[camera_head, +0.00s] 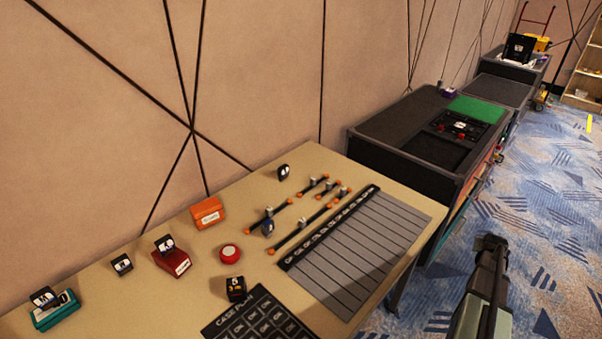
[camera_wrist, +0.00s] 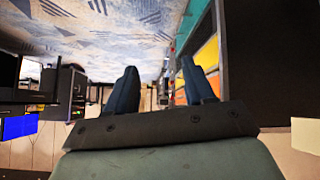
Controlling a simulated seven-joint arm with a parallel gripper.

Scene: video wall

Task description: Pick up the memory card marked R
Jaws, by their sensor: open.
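Several small dark cards with white marks are on the tan table (camera_head: 130,300) in the head view. One card (camera_head: 283,172) stands at the back, one (camera_head: 122,265) at the left, one (camera_head: 165,243) on a red holder (camera_head: 172,262), and one (camera_head: 45,297) on a teal holder (camera_head: 56,312). A blue one (camera_head: 267,228) stands by the sliders. The marks are too small to tell which is R. My gripper (camera_wrist: 160,78) is open and empty in the wrist view. In the head view it is beyond the table's right edge, above the carpet, away from the cards.
An orange box (camera_head: 207,212), a red round button (camera_head: 230,253), a black item with yellow marks (camera_head: 236,289) and a black grid mat (camera_head: 260,318) share the table. A grey striped panel (camera_head: 350,250) fills its right side. A dark console (camera_head: 410,130) stands behind. Carpet lies right.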

